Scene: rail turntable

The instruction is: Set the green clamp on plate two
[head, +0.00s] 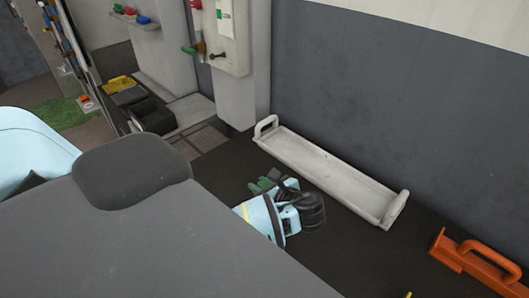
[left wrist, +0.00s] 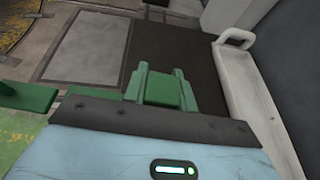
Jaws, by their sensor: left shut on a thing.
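The green clamp (head: 264,184) shows in the head view just beyond my left gripper (head: 279,195), partly hidden behind it. My light blue and black left gripper is shut on the clamp, low over the dark surface. My right gripper is not in view.
A long pale tray (head: 325,173) with raised end handles lies along the grey wall, right of my left gripper. An orange handled piece (head: 472,262) is at the lower right. Dark bins (head: 150,115) stand at the back left. A green bar (left wrist: 28,97) shows at the wrist view's left.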

